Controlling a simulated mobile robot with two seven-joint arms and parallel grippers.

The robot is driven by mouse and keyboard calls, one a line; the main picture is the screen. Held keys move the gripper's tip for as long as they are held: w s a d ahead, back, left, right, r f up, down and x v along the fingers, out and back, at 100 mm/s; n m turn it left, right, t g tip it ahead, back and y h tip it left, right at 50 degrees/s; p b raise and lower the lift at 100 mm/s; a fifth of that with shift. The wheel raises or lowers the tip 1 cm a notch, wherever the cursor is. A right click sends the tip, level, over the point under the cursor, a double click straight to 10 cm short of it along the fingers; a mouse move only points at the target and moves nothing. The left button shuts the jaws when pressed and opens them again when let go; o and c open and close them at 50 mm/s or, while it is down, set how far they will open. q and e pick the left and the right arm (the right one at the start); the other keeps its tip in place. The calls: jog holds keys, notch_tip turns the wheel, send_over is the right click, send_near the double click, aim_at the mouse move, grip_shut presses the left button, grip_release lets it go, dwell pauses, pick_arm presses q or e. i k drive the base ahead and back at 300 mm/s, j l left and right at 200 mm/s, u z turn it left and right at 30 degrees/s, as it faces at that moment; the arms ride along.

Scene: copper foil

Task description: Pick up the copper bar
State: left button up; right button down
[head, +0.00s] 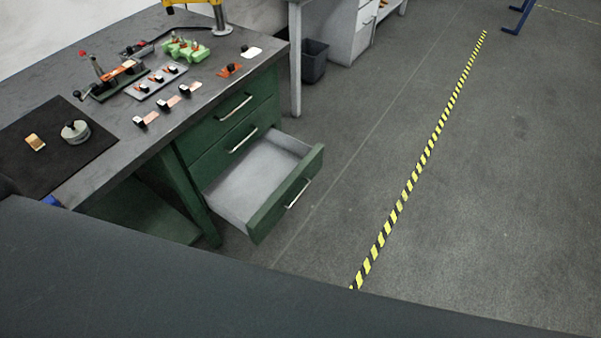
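A small copper-coloured block (36,142) lies on the black mat (48,172) at the left end of the workbench; it may be the copper bar. Several flat copper-coloured pieces with black knobs on or beside them, such as the nearest strip (151,118), lie along the bench's front edge. An orange-copper piece (228,71) lies further back. I cannot tell for certain which one is the bar. Neither of my grippers shows in the head view.
The grey workbench (215,92) also bears a round metal weight (75,132), a hand-levered tool (112,79) and a green device (184,49). An open, empty-looking drawer (285,202) juts out over the floor. Right of it, the floor (480,200) is clear around a yellow-black stripe.

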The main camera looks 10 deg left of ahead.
aim_at(129, 64)
jog(key=u, duration=1.6)
